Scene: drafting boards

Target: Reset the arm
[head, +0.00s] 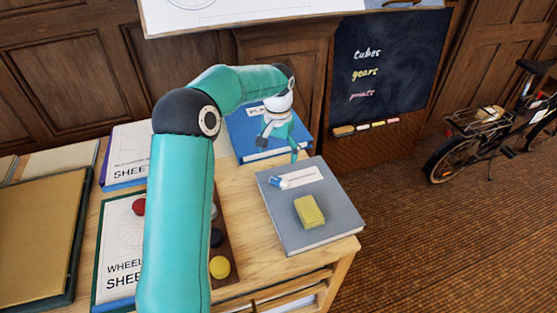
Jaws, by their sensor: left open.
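My left arm (178,220), teal with dark joints, rises from the bottom of the head view, bends at the elbow and reaches over the desk to the right. My left gripper (279,150) hangs from its wrist with its fingers apart. It is over or in front of the blue book (240,126), just behind the grey book (275,225). I see nothing between the fingers. Its exact height above the books is hard to tell. My right gripper does not show.
On the grey book lie a yellow block (309,211) and a small blue-and-white item (277,182). Red (138,207) and yellow (220,267) round pieces lie beside my arm, which hides part of the desk. A chalkboard (385,75) and a bicycle (490,135) stand beyond.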

